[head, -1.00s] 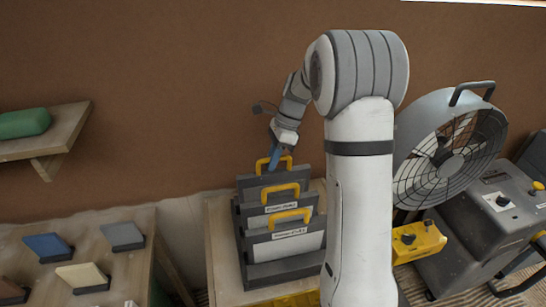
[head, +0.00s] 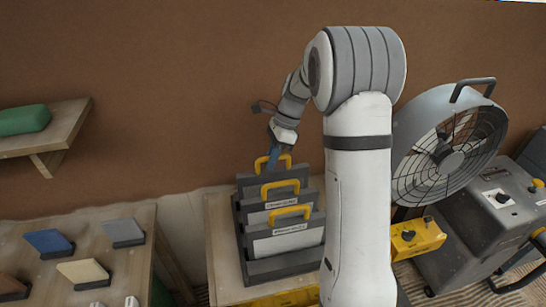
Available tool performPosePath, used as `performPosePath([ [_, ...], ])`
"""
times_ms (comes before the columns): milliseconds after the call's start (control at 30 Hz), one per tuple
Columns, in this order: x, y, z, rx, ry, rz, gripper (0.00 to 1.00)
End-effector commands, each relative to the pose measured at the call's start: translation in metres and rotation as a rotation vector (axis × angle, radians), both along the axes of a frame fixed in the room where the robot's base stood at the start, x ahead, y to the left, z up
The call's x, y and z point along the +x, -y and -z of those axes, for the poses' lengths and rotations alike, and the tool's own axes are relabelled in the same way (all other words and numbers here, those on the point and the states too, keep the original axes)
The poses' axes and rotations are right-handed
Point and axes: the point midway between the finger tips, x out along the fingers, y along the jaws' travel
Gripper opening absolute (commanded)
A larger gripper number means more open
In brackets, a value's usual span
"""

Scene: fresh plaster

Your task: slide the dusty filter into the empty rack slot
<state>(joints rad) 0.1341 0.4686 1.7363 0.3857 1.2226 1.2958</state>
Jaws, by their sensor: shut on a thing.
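A dark grey rack (head: 287,267) stands on a small wooden table. It holds upright filter panels with yellow handles, one behind another. The front filter (head: 286,240) and the middle filter (head: 283,207) have white labels. My gripper (head: 274,162) is at the back of the rack, shut on the yellow handle of the rearmost filter (head: 262,181). That filter stands upright behind the others, and its lower part is hidden by them. I cannot tell how deep it sits in its slot, nor see dust on it.
A large fan (head: 446,160) and a grey machine (head: 480,235) stand on the right, with a yellow box (head: 417,239) beside the rack's table. A bench on the left carries coloured sample blocks (head: 48,242). A wall shelf (head: 62,140) holds a green object (head: 24,122).

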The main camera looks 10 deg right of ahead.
Motion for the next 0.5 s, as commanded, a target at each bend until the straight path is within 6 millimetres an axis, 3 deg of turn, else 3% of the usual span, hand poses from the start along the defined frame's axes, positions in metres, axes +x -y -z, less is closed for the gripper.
performPosePath([
  [500, 0.0, 0.0, 0.013, 0.001, -0.001, 0.0, 0.0],
])
